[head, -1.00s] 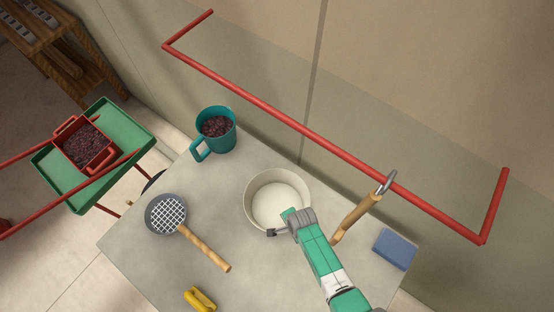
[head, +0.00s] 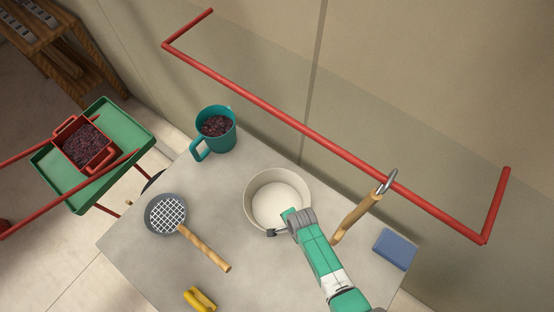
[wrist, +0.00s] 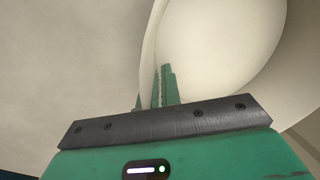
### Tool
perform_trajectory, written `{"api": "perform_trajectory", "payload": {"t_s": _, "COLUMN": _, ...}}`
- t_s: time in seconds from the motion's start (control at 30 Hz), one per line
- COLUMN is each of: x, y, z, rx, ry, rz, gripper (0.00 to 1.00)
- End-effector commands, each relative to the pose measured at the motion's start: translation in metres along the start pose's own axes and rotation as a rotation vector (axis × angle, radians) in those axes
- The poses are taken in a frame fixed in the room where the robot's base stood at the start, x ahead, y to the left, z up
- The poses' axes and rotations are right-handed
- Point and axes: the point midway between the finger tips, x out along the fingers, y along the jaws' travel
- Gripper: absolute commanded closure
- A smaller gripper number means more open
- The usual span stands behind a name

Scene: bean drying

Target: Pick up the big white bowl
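The big white bowl (head: 252,205) stands upright on the grey table, right of the teal mug. My gripper (head: 289,213) is at the bowl's near right rim, coming from the lower right. In the wrist view, the bowl's wall (wrist: 215,50) runs up between the green fingers (wrist: 160,88), one inside and one outside. The fingers are close together on the wall, so the gripper looks shut on it. The outer finger is mostly hidden behind the wall. No gap shows under the bowl.
On the table (head: 140,245) are a teal mug (head: 222,139) of dark beans, a strainer (head: 166,214), a yellow object (head: 199,299) and a blue block (head: 394,249). A wooden-handled tool (head: 357,217) hangs near the red rail (head: 270,112), close right of my arm.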

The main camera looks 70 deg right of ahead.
Motion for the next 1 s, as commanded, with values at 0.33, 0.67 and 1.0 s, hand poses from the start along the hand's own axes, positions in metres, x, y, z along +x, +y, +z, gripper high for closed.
{"api": "perform_trajectory", "payload": {"t_s": 0.33, "x": -0.001, "y": -0.001, "z": 0.000, "rx": 0.000, "ry": 0.000, "rz": -0.002, "gripper": 1.00}}
{"api": "perform_trajectory", "payload": {"t_s": 0.67, "x": -0.040, "y": -0.009, "z": 0.000, "rx": -0.001, "ry": 0.001, "rz": -0.005, "gripper": 1.00}}
{"api": "perform_trajectory", "payload": {"t_s": 1.0, "x": -0.100, "y": -0.020, "z": 0.000, "rx": -0.001, "ry": 0.000, "rz": -0.003, "gripper": 1.00}}
